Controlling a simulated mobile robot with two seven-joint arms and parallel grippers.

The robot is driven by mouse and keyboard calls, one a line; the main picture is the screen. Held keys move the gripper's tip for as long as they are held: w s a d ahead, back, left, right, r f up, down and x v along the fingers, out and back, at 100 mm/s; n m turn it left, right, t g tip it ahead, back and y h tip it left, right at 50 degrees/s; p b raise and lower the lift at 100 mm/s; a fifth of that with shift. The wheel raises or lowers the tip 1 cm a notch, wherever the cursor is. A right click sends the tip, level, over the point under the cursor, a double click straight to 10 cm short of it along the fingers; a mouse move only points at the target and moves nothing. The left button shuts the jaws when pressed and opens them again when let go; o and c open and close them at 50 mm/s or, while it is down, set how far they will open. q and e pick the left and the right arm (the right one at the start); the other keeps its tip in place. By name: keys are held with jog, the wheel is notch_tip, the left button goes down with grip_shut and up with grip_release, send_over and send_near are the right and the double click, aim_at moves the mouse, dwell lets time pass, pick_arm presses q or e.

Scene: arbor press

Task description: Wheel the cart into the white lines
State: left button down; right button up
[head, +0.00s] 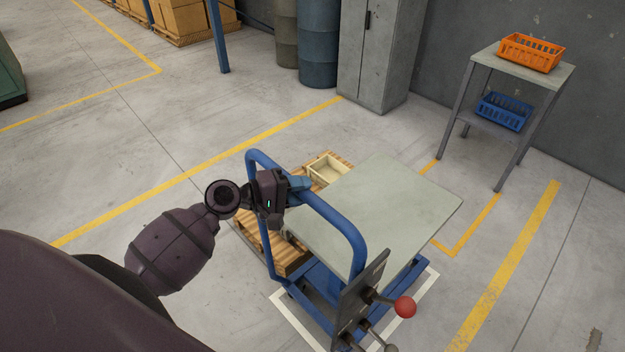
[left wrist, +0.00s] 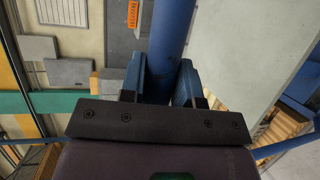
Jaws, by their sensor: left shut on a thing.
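The cart has a grey flat top (head: 385,215), a blue tube handle (head: 350,235) and a blue base frame (head: 322,292). My left gripper (head: 298,184) is shut on the handle's upper bar near its left bend. In the left wrist view the blue tube (left wrist: 170,45) runs between the two fingers (left wrist: 163,90). White lines (head: 291,318) show on the floor at the cart's lower left and lower right, around its base. The top and base hide the other sides, so I cannot tell whether every wheel is inside. My right gripper is not in view.
A dark plate with levers and a red knob (head: 405,306) stands at the handle's right side. A wooden pallet (head: 283,258) with a small wooden box (head: 327,170) is close on the cart's left. A shelf table (head: 545,73) and a cabinet (head: 378,55) stand behind. Floor at left is clear.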

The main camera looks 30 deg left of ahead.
pick_arm(q)
jog(key=shift+s+f, duration=0.2)
jog(key=shift+s, duration=0.1)
jog(key=shift+s+a, duration=0.15)
jog(key=shift+s, duration=0.15)
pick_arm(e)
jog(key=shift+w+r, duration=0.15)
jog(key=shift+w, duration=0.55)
pick_arm(q)
jog(key=c, duration=1.3)
grip_release()
jog(key=o, duration=0.5)
jog(key=shift+s+a+r, duration=0.1)
jog(key=shift+s+a, duration=0.15)
jog(key=shift+s, duration=0.05)
jog(key=shift+c, duration=0.2)
jog(key=b+v, duration=0.1)
jog(key=v, duration=0.9)
jog(key=shift+a+r, duration=0.2)
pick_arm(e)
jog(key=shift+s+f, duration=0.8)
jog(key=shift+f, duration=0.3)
